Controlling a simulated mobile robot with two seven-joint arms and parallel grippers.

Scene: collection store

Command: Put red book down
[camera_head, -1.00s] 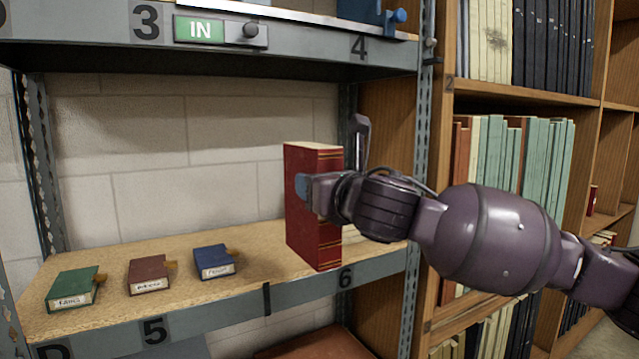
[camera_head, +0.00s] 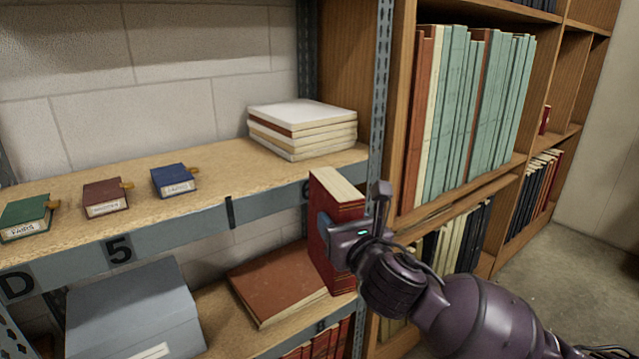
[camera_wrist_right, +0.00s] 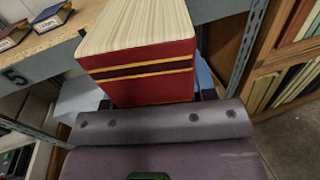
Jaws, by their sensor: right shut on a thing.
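The red book (camera_head: 331,240) with gold bands stands upright in my right gripper (camera_head: 346,228), which is shut on it. In the head view the book is in front of the shelf edge by label 6, its lower part in front of the lower shelf. In the right wrist view the red book (camera_wrist_right: 145,62) fills the middle, its cream page edges facing up and its red, gold-banded spine towards the wrist. I cannot tell whether its bottom touches anything. My left gripper is not in view.
The upper shelf board (camera_head: 225,185) bears small green, brown and blue books and a stack of pale books (camera_head: 303,130). The lower shelf holds a grey box (camera_head: 135,312) and a flat brown book (camera_head: 277,283). A metal post (camera_head: 382,100) and a wooden bookcase (camera_head: 408,225) stand at right.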

